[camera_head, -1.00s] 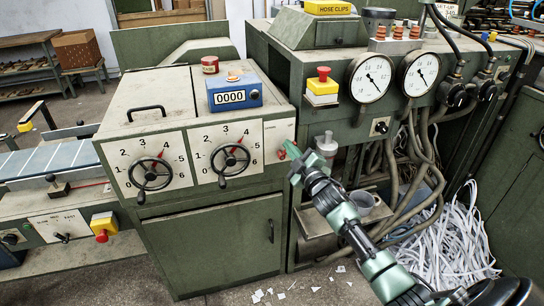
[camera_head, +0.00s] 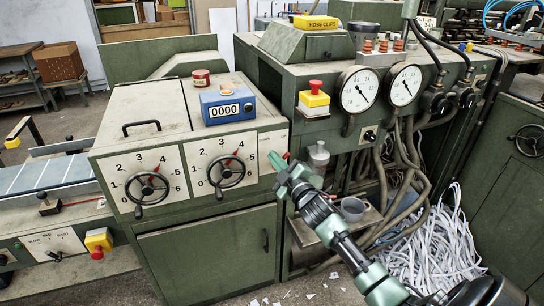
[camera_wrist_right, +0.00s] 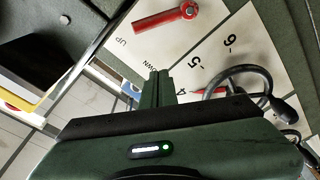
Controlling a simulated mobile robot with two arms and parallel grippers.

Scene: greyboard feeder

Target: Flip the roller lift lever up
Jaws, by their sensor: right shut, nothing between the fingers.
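The roller lift lever is a red lever (camera_wrist_right: 165,20) on a pale plate marked UP and DOWN, in the right wrist view. It lies past my fingertips, apart from them, with its round pivot at the right and its handle reaching left near the UP mark. In the head view the plate (camera_head: 271,142) is at the right end of the dial panel, and my gripper hides part of it. A small bit of red shows by the fingertips. My right gripper (camera_head: 276,160) is shut and empty in front of the plate; its fingers also show in the wrist view (camera_wrist_right: 160,76). My left gripper is not in view.
Two black handwheels (camera_head: 225,172) stick out of the numbered dials left of my right gripper. A blue counter (camera_head: 228,105) sits on the cabinet top.

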